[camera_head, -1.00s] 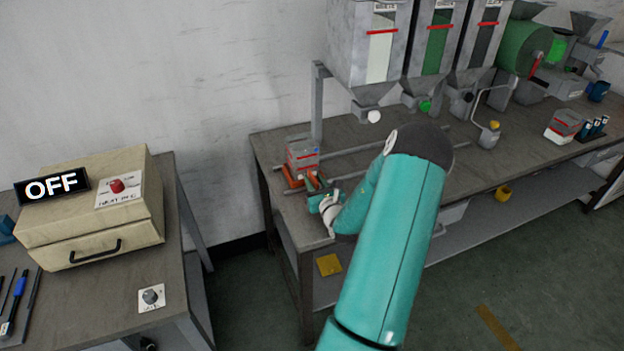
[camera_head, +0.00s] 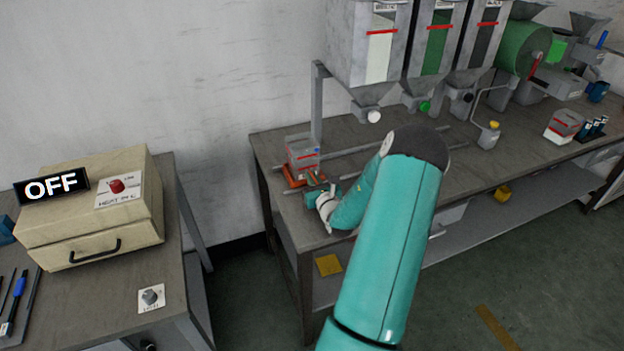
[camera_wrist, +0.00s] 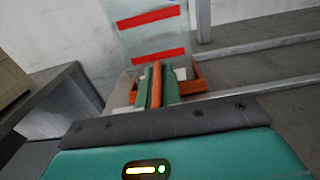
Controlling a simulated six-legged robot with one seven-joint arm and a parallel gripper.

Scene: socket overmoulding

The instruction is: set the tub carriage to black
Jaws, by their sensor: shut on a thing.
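The tub carriage (camera_head: 291,182) is an orange base at the left end of two rails on the long bench. A clear tub (camera_head: 302,152) with red lines stands on it and looks empty. In the wrist view the tub (camera_wrist: 148,36) is straight ahead, with the orange carriage (camera_wrist: 195,84) below it. My gripper (camera_head: 317,184) is at the front of the carriage. In the wrist view its green fingers (camera_wrist: 157,84) are shut on the carriage's upright orange handle (camera_wrist: 156,82). The black-filled hopper (camera_head: 484,42) is the rightmost of three, well right of the carriage.
The white hopper (camera_head: 380,50) and green hopper (camera_head: 436,45) hang left of the black one. The rails (camera_head: 350,150) run right beneath them. A post (camera_head: 317,105) stands behind the tub. A heater box (camera_head: 90,210) marked OFF is on the left table.

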